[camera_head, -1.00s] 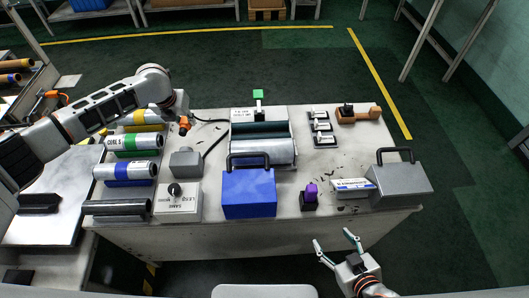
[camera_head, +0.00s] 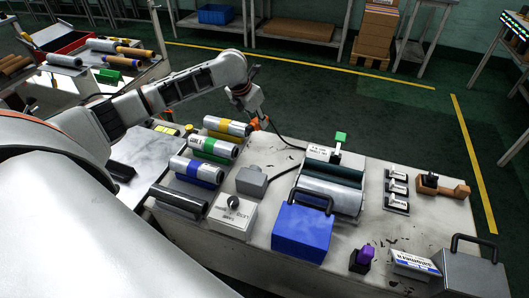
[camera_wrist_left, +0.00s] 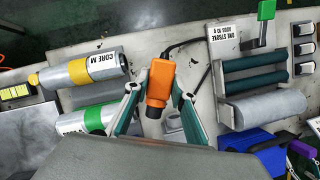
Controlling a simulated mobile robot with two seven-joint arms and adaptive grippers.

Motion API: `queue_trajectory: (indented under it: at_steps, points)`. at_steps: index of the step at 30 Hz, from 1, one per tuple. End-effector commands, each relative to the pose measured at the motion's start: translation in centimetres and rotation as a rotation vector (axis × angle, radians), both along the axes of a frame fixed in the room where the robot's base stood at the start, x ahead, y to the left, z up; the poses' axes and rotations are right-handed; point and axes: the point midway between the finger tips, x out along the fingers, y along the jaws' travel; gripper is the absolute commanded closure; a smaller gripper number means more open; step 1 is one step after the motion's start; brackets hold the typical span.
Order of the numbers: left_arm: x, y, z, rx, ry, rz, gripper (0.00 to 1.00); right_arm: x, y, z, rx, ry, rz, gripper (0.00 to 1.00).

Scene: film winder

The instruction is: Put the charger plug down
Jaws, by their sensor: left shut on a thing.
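The charger plug is orange with a dark tip. In the left wrist view the charger plug (camera_wrist_left: 160,82) sits between the two fingers of my left gripper (camera_wrist_left: 155,97), which is shut on it. In the head view the plug (camera_head: 261,123) shows small beneath my left gripper (camera_head: 257,119), at the table's far edge, right of the yellow-banded roll. A dark cable runs from the plug's area across the table. I cannot tell whether the plug touches the tabletop. My right gripper is out of view.
The yellow-banded roll (camera_head: 227,127) and green-banded roll (camera_head: 213,147) lie left of the plug. A grey box (camera_head: 252,181) and the roller unit (camera_head: 331,190) stand nearer and to the right. Bare tabletop (camera_head: 285,153) shows between the plug and roller unit.

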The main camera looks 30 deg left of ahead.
Motion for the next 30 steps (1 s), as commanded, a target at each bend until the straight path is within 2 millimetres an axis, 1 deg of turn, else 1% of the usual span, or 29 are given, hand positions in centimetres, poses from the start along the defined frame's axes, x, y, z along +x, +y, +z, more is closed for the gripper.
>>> queue_trajectory:
  at_steps: [1,3,6,9,12,17,20,24,26,28,30]
  points:
    - [-0.1,-0.1,-1.9,-0.001,0.007,0.001,1.0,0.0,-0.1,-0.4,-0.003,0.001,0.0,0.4]
    - [-0.1,-0.1,-3.6,-0.002,0.006,0.001,1.0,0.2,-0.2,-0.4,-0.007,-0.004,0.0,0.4]
    - [-0.1,0.0,-5.8,-0.001,0.006,0.002,1.0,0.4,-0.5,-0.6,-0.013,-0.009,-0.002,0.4]
    - [0.0,0.0,-7.3,-0.001,0.003,0.001,1.0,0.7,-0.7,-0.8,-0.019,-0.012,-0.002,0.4]
    - [0.0,-0.1,-8.2,-0.003,0.0,0.001,1.0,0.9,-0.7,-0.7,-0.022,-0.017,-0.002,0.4]
    - [0.0,0.0,-8.8,-0.001,-0.001,0.002,1.0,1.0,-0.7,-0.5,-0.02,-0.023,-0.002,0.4]
    - [0.0,0.0,-10.0,-0.002,0.001,0.001,1.0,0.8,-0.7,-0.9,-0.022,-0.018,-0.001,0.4]
    - [-0.1,-0.1,-12.7,-0.001,0.004,0.002,1.0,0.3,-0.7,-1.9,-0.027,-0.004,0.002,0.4]
    - [-0.1,-0.1,-13.6,-0.002,0.004,0.001,1.0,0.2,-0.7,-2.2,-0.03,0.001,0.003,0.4]
    - [0.0,0.0,-14.2,-0.002,0.001,0.002,1.0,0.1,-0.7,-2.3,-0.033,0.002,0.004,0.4]
    - [0.0,0.0,-14.2,0.0,-0.001,0.002,1.0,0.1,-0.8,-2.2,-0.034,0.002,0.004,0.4]
